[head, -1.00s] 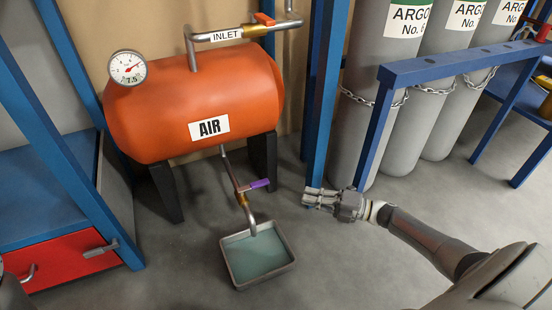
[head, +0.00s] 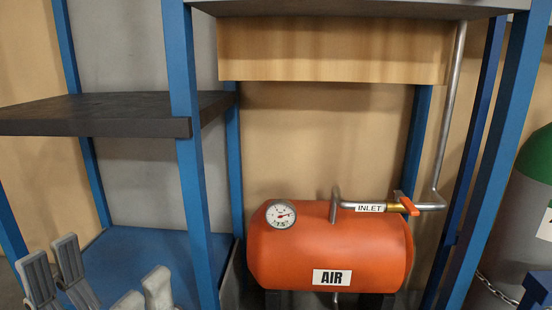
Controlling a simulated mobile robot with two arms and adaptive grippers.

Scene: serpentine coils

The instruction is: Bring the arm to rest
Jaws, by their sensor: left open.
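My left gripper (head: 98,272) shows at the lower left corner of the head view. Its grey fingers point up and stand apart, with nothing between them. It is in front of the blue shelf surface (head: 125,262), and I cannot tell how far apart they are. The rest of my left arm is below the frame. My right gripper and arm are out of view.
An orange AIR tank (head: 335,245) with a gauge (head: 281,214) and an orange-handled inlet valve (head: 408,205) stands at centre right. Blue posts (head: 200,190) and a dark shelf (head: 100,114) are near the left gripper. A grey cylinder (head: 510,240) stands at right.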

